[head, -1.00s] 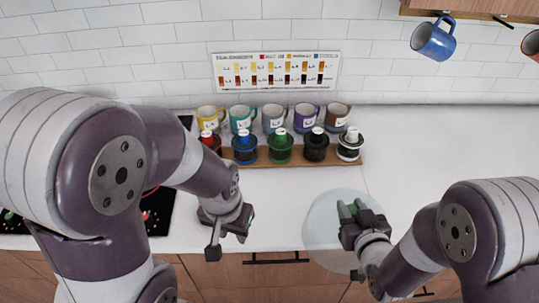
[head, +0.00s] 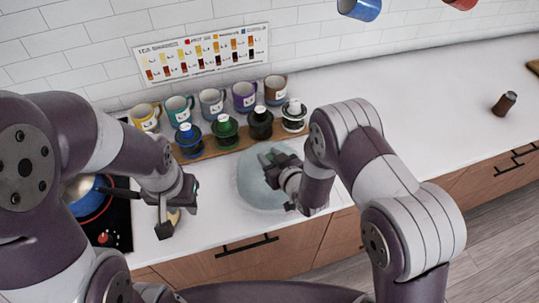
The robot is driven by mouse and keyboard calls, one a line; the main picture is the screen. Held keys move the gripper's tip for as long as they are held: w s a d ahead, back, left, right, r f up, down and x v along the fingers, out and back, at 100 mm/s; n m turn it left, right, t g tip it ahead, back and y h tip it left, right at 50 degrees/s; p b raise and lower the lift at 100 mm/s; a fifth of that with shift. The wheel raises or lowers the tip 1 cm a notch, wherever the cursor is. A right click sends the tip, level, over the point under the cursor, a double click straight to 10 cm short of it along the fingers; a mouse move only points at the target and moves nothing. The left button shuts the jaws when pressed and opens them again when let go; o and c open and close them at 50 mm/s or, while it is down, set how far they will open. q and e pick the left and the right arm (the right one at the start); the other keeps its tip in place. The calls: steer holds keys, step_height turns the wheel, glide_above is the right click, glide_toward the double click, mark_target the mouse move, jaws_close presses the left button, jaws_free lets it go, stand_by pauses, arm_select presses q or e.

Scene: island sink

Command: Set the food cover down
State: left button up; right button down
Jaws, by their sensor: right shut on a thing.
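The food cover (head: 252,192) is a pale, see-through dome at the middle of the white counter, near its front edge. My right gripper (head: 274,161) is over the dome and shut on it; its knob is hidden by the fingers. I cannot tell whether the dome's rim touches the counter. My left gripper (head: 177,212) is open, with its fingers spread, left of the dome near the counter's front edge. A small tan thing shows partly behind it.
A stove (head: 112,222) with a blue pan (head: 88,195) is at left. A brown bottle (head: 504,103) stands far right. The counter between is clear.

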steer(key=shift+f, duration=0.2)
steer(key=shift+w+a+f, duration=0.1)
steer(key=shift+a+f, duration=0.05)
steer(key=shift+f, duration=0.05)
steer(key=c, duration=0.8)
jaws_free()
steer(key=shift+r, duration=0.15)
